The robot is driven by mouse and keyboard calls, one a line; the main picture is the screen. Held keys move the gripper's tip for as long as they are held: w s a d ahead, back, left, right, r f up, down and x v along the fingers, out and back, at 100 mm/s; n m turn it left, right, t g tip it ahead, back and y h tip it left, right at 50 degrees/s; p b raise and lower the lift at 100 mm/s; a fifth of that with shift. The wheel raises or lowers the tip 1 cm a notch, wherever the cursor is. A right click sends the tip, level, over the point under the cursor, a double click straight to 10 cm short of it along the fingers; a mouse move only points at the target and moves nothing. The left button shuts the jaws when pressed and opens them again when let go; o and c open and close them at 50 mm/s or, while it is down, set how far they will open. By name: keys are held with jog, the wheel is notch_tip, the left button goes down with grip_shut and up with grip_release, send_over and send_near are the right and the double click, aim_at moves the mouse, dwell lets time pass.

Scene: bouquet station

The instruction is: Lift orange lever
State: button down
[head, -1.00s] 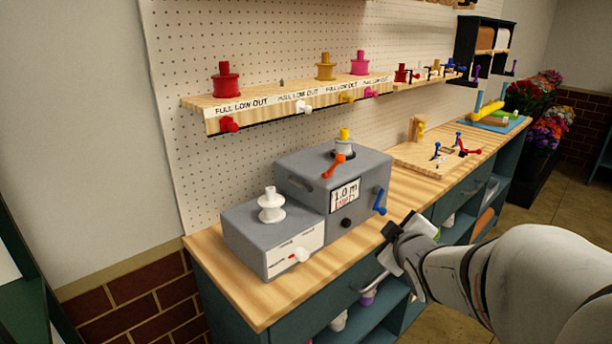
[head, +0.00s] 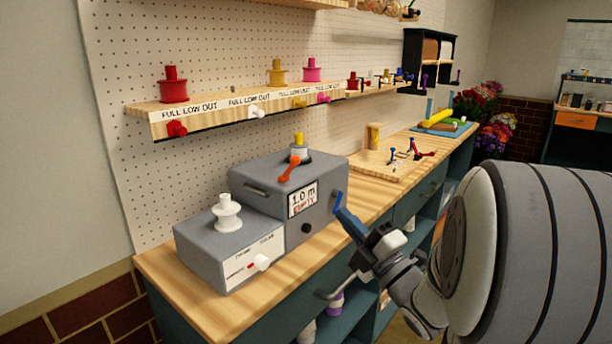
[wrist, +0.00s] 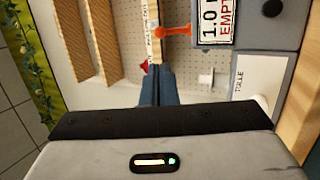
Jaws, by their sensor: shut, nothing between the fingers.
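The orange lever (head: 289,167) sits on top of the larger grey machine (head: 258,199), beside a small yellow-topped spool (head: 298,144). In the wrist view the orange lever (wrist: 175,31) is beyond my fingers and slightly right of them, with a gap between. My gripper (head: 343,212) has blue fingers that are shut with nothing between them. The fingers also show in the wrist view (wrist: 158,72).
A smaller grey box (head: 230,249) with a white spool (head: 227,213) stands left of the machine. A shelf (head: 230,109) with coloured spools is on the pegboard behind. A wooden board (head: 375,164) with small levers lies further along the bench. The machine display reads "1.0 m EMPTY".

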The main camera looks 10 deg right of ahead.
aim_at(298, 164)
jog(key=p+x, duration=0.3)
jog(key=x, duration=1)
jog(key=shift+w+a+r, duration=0.1)
jog(key=shift+w+r, duration=0.1)
jog(key=shift+w+a, duration=0.1)
jog(key=shift+w, duration=0.15)
